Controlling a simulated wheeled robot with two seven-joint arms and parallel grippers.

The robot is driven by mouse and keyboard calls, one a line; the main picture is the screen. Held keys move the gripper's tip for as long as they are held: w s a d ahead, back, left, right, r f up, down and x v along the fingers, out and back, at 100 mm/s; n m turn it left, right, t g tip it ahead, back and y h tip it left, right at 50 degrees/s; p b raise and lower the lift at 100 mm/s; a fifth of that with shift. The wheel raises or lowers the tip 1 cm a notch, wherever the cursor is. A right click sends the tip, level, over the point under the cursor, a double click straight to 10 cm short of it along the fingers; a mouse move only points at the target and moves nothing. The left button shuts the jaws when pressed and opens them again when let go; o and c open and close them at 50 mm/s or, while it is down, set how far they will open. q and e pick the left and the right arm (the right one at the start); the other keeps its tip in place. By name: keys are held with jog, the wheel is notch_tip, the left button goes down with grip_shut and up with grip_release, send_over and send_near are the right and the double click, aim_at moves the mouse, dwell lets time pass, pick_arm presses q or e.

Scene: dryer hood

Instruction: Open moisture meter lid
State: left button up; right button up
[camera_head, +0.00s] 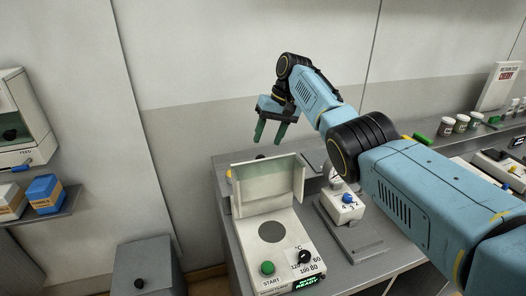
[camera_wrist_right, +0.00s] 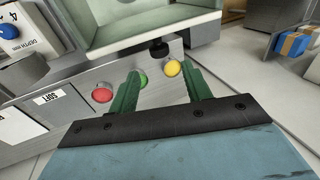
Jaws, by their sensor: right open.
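The white moisture meter (camera_head: 247,240) stands on the grey bench with a round dark disc in its top. Its lid (camera_head: 270,187), pale green inside, stands raised at the back edge, roughly upright. My right gripper (camera_head: 270,134) is open and empty, above and behind the lid, apart from it in the head view. In the right wrist view the open green fingers (camera_wrist_right: 160,88) have nothing between them that they grip. A pale green-lined part (camera_wrist_right: 150,25), apparently the lid, and a black knob (camera_wrist_right: 158,48) lie beyond the fingertips. My left gripper is not in view.
A white device with a blue knob (camera_head: 346,200) stands right of the meter. Red (camera_wrist_right: 102,95), green and yellow (camera_wrist_right: 172,68) buttons lie around the fingers. Jars (camera_head: 462,123) line a shelf at right. A grey cabinet (camera_head: 146,265) stands left.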

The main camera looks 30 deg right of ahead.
jog(key=v, duration=0.5)
